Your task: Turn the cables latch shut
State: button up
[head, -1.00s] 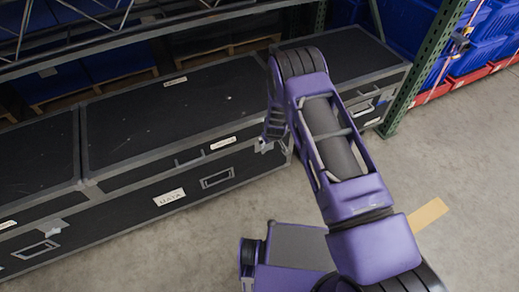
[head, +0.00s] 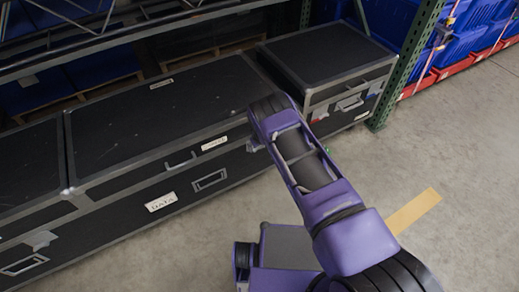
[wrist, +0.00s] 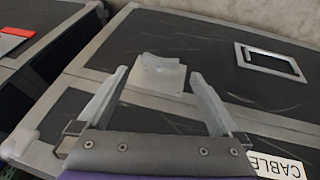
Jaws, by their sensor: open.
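The grey latch (wrist: 160,74) sits on a pale metal plate at the seam of a black case with metal edges. A white label reading "CABLE", cut off by the frame edge (wrist: 282,166), is on the same case. My gripper (wrist: 158,86) is open, with one finger to each side of the latch in the wrist view. Nothing is seen held between the fingers. I cannot tell whether they touch the latch or how far off they are. In the head view my arm hides the gripper and most of the latch area.
A recessed handle (wrist: 270,62) is on the case to the right of the latch. A neighbouring case with a red label (wrist: 14,38) stands across a narrow gap. In the head view a green rack post (head: 408,65) stands beyond the right case (head: 325,50).

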aim_at(259, 148)
jog(key=b+x, duration=0.2)
jog(key=x, duration=0.3)
jog(key=shift+w+f, duration=0.15)
jog(key=shift+f, duration=0.2)
jog(key=shift+c, duration=0.2)
jog(key=c, duration=1.2)
jog(key=shift+d+g+y, duration=0.2)
jog(key=shift+g+y, duration=0.5)
jog(key=shift+y, duration=0.1)
jog(key=shift+c, duration=0.3)
jog(key=o, duration=1.3)
jog(key=shift+w, duration=0.1)
